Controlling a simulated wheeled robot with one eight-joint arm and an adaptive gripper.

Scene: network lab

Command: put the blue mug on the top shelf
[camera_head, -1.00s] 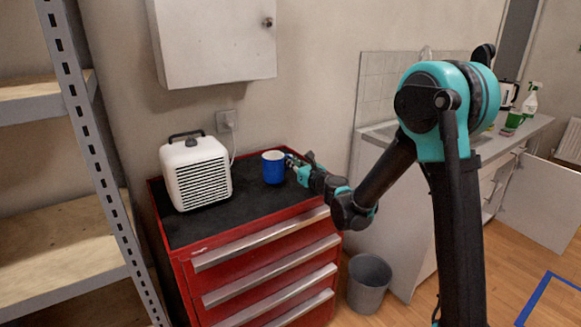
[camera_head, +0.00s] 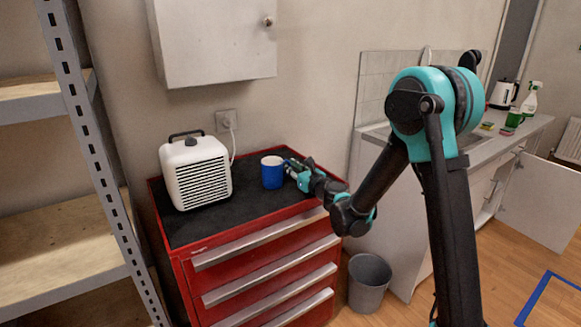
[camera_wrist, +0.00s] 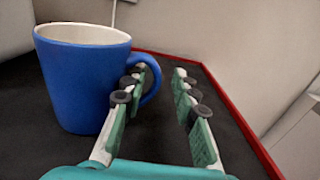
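The blue mug (camera_head: 272,173), white inside, stands upright on the black top of the red tool cabinet (camera_head: 215,222). In the wrist view the mug (camera_wrist: 85,80) fills the left side, its handle pointing right. My gripper (camera_head: 290,165) is at the mug's right side. In the wrist view my gripper (camera_wrist: 165,88) is open, with a clear gap between its fingers. The left finger overlaps the handle, and part of the handle shows in the gap; contact cannot be told. A grey metal rack with wooden shelves stands at the left; its highest visible shelf (camera_head: 35,100) looks empty.
A white heater (camera_head: 196,172) stands on the cabinet, left of the mug, with its cord to a wall socket. A white wall cabinet (camera_head: 212,40) hangs above. A grey bin (camera_head: 369,282) is on the floor. A green mug (camera_head: 514,118) and spray bottle (camera_head: 530,100) stand on the right counter.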

